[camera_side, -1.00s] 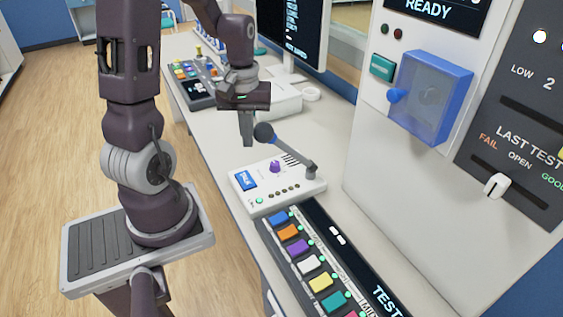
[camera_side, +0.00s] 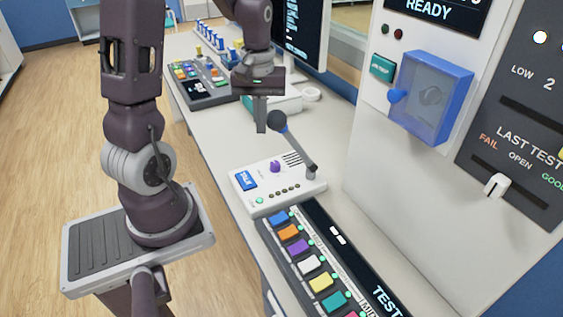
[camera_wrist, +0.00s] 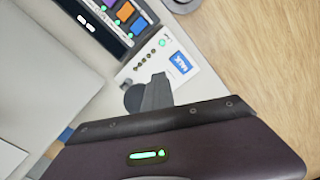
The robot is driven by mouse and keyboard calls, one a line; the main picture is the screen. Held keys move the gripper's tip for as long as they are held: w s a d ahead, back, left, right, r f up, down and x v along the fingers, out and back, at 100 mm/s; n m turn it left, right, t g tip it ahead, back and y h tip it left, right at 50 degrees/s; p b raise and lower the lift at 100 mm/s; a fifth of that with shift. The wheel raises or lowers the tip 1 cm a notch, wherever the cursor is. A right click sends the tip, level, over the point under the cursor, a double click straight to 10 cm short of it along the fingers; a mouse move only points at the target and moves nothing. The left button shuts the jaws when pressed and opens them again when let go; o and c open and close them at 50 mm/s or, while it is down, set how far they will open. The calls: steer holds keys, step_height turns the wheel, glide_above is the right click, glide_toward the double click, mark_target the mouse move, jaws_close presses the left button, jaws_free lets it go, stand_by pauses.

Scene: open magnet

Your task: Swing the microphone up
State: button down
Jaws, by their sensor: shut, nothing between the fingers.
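The microphone (camera_side: 278,121) is a dark round head on a thin arm with a blue band below the head. Its arm is hinged at the right rear of a white talk unit (camera_side: 264,196) and leans up to the left. My gripper (camera_side: 261,130) is shut and empty, fingers pointing down, just left of the microphone head. The fingertips look close to or touching the head; I cannot tell which. In the wrist view my fingers (camera_wrist: 157,92) stand beside the dark head (camera_wrist: 133,98) and partly hide the white unit (camera_wrist: 150,62).
A panel of coloured buttons (camera_side: 303,248) lies in front of the talk unit. A control panel (camera_side: 200,85), a monitor (camera_side: 301,35) and a white ring (camera_side: 311,94) are farther back. A tall cabinet with a blue clear cover (camera_side: 431,97) stands at right.

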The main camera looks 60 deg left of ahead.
steer(key=shift+w+d+f, duration=0.1)
steer(key=shift+w+d, duration=0.05)
steer(key=shift+w, duration=0.1)
steer(key=shift+w+r, duration=0.15)
steer(key=shift+w, duration=0.45)
steer(key=shift+w+r, duration=0.15)
steer(key=shift+w, duration=0.4)
steer(key=shift+w+r, duration=0.35)
steer(key=shift+w, duration=0.3)
steer(key=shift+w+r, duration=0.3)
steer(key=shift+w, duration=0.3)
